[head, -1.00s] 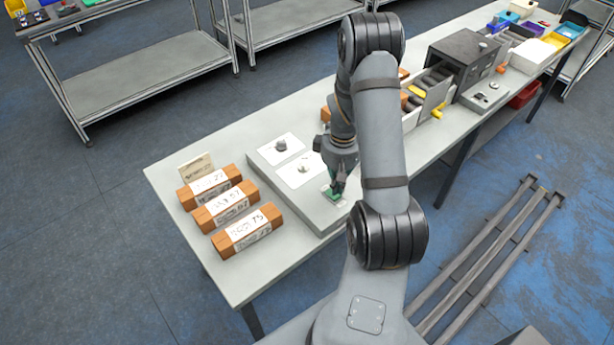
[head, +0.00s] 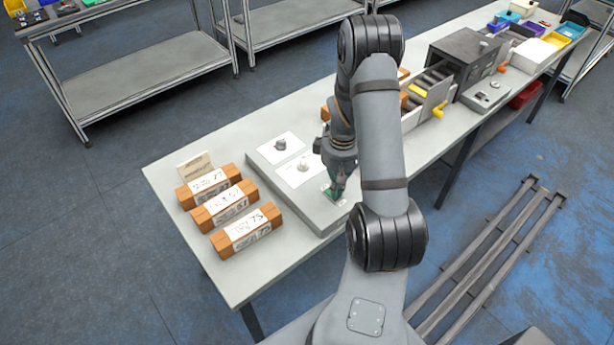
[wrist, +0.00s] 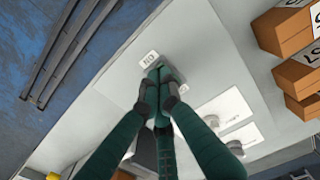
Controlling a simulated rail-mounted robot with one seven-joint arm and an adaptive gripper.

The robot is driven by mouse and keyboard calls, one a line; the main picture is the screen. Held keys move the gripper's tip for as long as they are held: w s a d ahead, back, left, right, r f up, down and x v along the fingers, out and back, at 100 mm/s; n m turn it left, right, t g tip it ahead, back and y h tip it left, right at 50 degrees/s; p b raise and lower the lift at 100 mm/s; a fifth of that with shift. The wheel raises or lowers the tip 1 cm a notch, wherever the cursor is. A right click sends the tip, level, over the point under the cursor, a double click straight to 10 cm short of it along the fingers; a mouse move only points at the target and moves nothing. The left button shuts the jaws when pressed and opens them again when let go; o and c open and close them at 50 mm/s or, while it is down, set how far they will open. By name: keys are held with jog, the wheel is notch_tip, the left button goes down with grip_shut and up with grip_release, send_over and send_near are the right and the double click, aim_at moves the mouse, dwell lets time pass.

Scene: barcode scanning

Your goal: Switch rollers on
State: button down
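A low grey control panel (head: 318,217) lies on the table and bears two dials on white plates, the nearer dial (head: 303,165) and the farther dial (head: 280,144). In the wrist view a green switch (wrist: 160,72) sits at the panel's end beside a small white label (wrist: 149,57) that appears to read "ON". My gripper (wrist: 159,92) has its dark fingertips close together right at the green switch. It looks shut, but I cannot tell whether the tips grip the switch or only touch it. In the head view my gripper (head: 337,190) is low over the panel's front end and hides the switch.
Several brown labelled boxes (head: 245,230) lie left of the panel, with a small card (head: 194,166) behind them. A roller conveyor (head: 432,82) and a dark scanner housing (head: 464,58) stand farther right. Metal rails (head: 490,260) lie on the floor.

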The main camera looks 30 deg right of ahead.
jog(key=shift+f+b, duration=0.3)
jog(key=shift+f, duration=0.05)
jog(key=shift+r, duration=0.15)
jog(key=shift+r+p, duration=2.7)
jog(key=shift+r, duration=0.75)
jog(key=shift+f, duration=0.2)
